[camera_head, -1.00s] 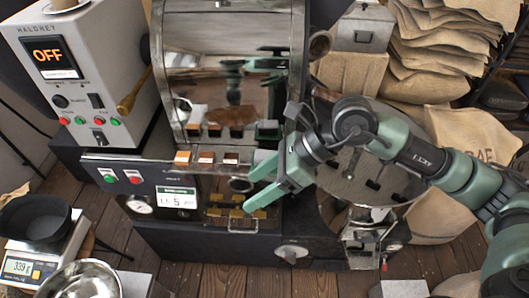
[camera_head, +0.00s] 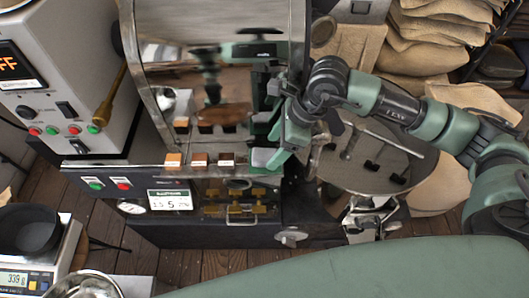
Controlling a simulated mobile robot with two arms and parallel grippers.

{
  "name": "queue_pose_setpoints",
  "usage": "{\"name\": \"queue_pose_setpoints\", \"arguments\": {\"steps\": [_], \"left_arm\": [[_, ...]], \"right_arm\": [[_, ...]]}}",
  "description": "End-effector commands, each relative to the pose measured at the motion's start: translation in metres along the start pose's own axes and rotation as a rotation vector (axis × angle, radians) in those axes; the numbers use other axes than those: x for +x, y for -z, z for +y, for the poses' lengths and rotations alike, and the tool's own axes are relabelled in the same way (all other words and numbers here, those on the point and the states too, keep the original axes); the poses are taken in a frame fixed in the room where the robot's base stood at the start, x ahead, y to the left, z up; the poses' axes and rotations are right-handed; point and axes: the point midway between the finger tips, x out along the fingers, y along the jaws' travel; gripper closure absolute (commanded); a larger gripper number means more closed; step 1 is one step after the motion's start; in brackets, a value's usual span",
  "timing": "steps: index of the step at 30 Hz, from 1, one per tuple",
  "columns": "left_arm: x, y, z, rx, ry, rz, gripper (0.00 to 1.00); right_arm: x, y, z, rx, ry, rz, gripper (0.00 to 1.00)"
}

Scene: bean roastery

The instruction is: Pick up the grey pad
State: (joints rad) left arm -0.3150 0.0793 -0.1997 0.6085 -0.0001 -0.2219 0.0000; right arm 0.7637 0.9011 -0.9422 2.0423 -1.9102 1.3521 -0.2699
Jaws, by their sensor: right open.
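The grey pad (camera_head: 262,157) lies on the narrow ledge at the front of the shiny roaster, at the right end of a row of small blocks. My right gripper (camera_head: 275,160) is open and points down at the ledge, close against the right side of the pad. One finger partly covers the pad's right edge. I cannot tell whether the finger touches it or whether the pad is between the fingers. My left gripper is not in view.
An orange block (camera_head: 173,159) and two brown blocks (camera_head: 199,160) (camera_head: 226,159) stand left of the pad. The mirror-like roaster front (camera_head: 215,70) rises close behind. A round metal tray (camera_head: 375,160) is to the right. A scale (camera_head: 40,265) stands lower left.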

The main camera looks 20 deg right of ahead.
Motion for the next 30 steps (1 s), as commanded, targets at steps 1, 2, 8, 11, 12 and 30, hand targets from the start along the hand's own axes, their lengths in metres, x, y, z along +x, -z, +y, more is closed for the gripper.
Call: {"name": "queue_pose_setpoints", "arguments": {"steps": [1,2,8,11,12,30], "left_arm": [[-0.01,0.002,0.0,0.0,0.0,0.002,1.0],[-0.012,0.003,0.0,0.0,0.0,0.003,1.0],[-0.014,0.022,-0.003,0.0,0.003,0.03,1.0],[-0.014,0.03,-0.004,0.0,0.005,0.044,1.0],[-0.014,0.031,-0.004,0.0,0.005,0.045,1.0],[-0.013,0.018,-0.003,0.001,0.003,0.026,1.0]], "right_arm": [[0.004,-0.003,0.0,0.002,-0.004,-0.001,0.34],[0.009,-0.002,0.0,0.003,-0.005,0.001,0.34],[0.031,-0.001,-0.001,0.0,-0.001,-0.001,0.34],[0.033,-0.001,-0.001,0.0,-0.001,-0.001,0.34],[0.033,-0.001,-0.001,0.0,0.0,-0.001,0.34],[0.032,-0.002,-0.002,0.0,0.001,-0.002,0.98]]}}
